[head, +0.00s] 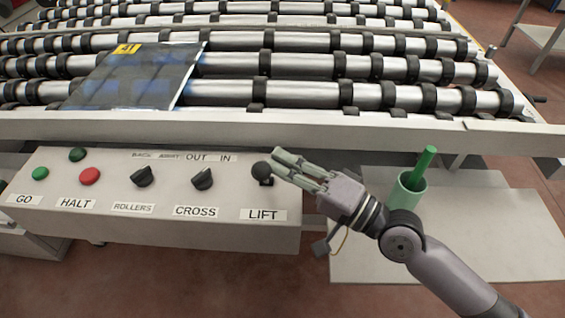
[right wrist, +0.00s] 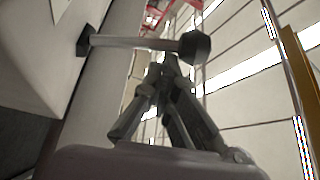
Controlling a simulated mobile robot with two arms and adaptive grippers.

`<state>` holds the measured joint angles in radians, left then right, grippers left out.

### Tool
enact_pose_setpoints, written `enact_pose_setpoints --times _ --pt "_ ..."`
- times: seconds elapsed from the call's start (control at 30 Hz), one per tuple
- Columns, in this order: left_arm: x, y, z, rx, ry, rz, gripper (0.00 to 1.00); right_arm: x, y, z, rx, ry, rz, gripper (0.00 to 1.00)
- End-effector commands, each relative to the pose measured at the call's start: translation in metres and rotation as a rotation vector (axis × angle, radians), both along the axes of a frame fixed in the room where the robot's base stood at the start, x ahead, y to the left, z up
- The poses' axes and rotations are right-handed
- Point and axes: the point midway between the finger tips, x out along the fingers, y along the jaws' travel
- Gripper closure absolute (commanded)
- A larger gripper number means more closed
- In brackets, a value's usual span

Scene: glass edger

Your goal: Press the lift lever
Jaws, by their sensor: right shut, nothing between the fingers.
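The lift lever (head: 262,170) is a short stick with a dark round knob, at the right end of the control panel above the LIFT label (head: 263,215). In the right wrist view the lever (right wrist: 135,42) is a grey rod, with its dark knob (right wrist: 195,48) at the right end. My right gripper (head: 279,161) is shut and empty, with its fingertips just right of the knob. In the right wrist view the fingertips (right wrist: 166,66) come together close to the rod near the knob. I cannot tell whether they touch. My left gripper is not in view.
The control panel (head: 110,225) also carries the green GO button (head: 40,173), red HALT button (head: 90,176), ROLLERS knob (head: 142,177) and CROSS knob (head: 203,178). A glass sheet (head: 140,75) lies on the rollers behind. A green cup (head: 408,195) stands right of my gripper.

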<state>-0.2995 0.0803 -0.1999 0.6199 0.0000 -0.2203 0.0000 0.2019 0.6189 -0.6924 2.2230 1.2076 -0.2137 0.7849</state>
Motion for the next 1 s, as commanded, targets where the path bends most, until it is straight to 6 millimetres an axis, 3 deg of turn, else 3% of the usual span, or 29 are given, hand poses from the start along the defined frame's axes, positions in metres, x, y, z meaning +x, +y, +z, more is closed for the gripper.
enact_pose_setpoints --times 0.63,1.0 --pt "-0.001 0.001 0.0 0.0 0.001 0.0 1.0 -0.002 -0.002 -0.001 -0.003 -0.002 0.001 1.0" --pt "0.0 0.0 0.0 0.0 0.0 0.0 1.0 -0.017 -0.028 -0.005 -0.01 -0.007 0.005 1.0"
